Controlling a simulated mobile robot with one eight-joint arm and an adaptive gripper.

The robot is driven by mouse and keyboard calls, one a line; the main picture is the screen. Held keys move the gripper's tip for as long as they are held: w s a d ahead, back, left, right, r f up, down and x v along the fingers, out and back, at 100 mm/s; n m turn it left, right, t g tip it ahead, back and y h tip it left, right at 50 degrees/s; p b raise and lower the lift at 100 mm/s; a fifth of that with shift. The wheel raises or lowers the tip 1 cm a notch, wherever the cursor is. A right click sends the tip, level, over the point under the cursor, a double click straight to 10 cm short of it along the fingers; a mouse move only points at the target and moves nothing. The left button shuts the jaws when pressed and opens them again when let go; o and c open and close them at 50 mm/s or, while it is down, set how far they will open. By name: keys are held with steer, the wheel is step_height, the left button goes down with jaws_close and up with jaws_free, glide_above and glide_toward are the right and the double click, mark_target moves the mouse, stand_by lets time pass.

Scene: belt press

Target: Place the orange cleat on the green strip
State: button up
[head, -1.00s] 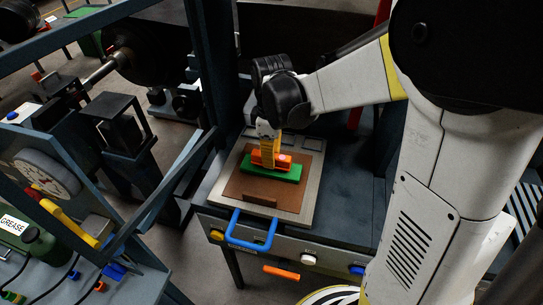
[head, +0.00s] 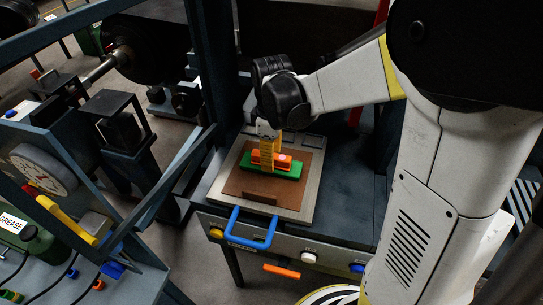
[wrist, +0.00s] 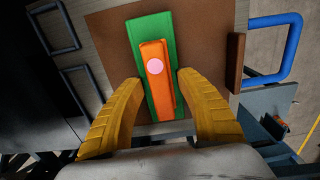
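The orange cleat (head: 283,164) lies lengthwise on the green strip (head: 286,173), with a pale pink round spot on its top. In the wrist view the cleat (wrist: 157,80) sits on the green strip (wrist: 140,32), slightly turned against it, and green shows along both sides. My gripper (wrist: 161,80) is open, with its yellow fingers on either side of the cleat and small gaps between. In the head view my gripper (head: 269,160) reaches down over the cleat and hides part of it.
The strip lies on a brown plate (head: 240,184) in a pale tray (head: 223,197) with a blue handle (head: 250,241). A raised brown block (head: 260,198) stands at its front edge. Blue-grey frame bars (head: 205,70) rise close on the left. Bare table (head: 345,190) lies to the right.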

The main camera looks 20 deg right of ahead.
step_height(320, 180, up, 12)
stand_by(0.6)
steer(key=shift+s, duration=0.1)
steer(key=s+f+m+t+b, duration=0.1)
steer(key=s+f+m+t, duration=0.1)
steer(key=s+m, duration=0.1)
steer(key=s+f+m+t+b, duration=0.2)
steer(key=s+m, duration=0.2)
steer(key=s, duration=0.1)
steer(key=s+f+m+t+b, duration=0.2)
steer(key=s+f+m+t, duration=0.1)
steer(key=s, duration=0.1)
steer(key=shift+s+m, duration=0.3)
steer(key=shift+m, duration=0.1)
steer(key=shift+r, duration=0.1)
stand_by(0.3)
